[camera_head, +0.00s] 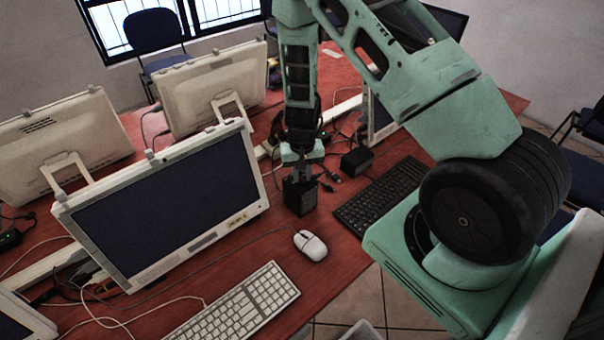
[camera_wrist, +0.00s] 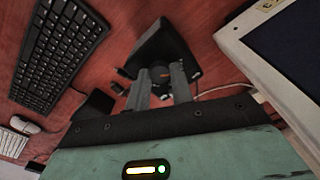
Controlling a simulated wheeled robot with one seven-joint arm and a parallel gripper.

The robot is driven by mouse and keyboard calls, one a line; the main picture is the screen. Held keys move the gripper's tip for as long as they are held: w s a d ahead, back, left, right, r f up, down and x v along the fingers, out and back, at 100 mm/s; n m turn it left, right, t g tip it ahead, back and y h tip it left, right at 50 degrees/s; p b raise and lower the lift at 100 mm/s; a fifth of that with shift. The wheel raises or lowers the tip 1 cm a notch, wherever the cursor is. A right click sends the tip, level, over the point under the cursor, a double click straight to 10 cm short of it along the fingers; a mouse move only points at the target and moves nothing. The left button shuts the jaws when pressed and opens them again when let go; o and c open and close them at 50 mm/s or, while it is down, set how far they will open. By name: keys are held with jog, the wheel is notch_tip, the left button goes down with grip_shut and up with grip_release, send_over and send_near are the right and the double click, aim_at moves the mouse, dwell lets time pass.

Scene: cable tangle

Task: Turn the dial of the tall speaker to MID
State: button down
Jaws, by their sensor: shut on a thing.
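The tall speaker is a black box (camera_head: 300,198) standing on the red table, right of the near monitor. My gripper (camera_head: 302,174) points down at its top. In the wrist view the speaker (camera_wrist: 165,45) is dark, and a small round dark dial (camera_wrist: 160,74) with an orange mark sits between my fingertips (camera_wrist: 161,78). My gripper is shut on the dial. The fingers cover its sides, and I cannot read any scale label or tell which setting the dial is on.
A lower black box (camera_head: 357,160) stands to the right, with loose cables around it. A black keyboard (camera_head: 381,196) lies right of the speaker. A white mouse (camera_head: 310,245) and white keyboard (camera_head: 240,303) lie in front. The near monitor (camera_head: 165,205) stands close on the left.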

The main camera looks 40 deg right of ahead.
jog(key=m, duration=0.5)
jog(key=shift+b, duration=0.3)
jog(key=m, duration=0.5)
jog(key=shift+m, duration=0.3)
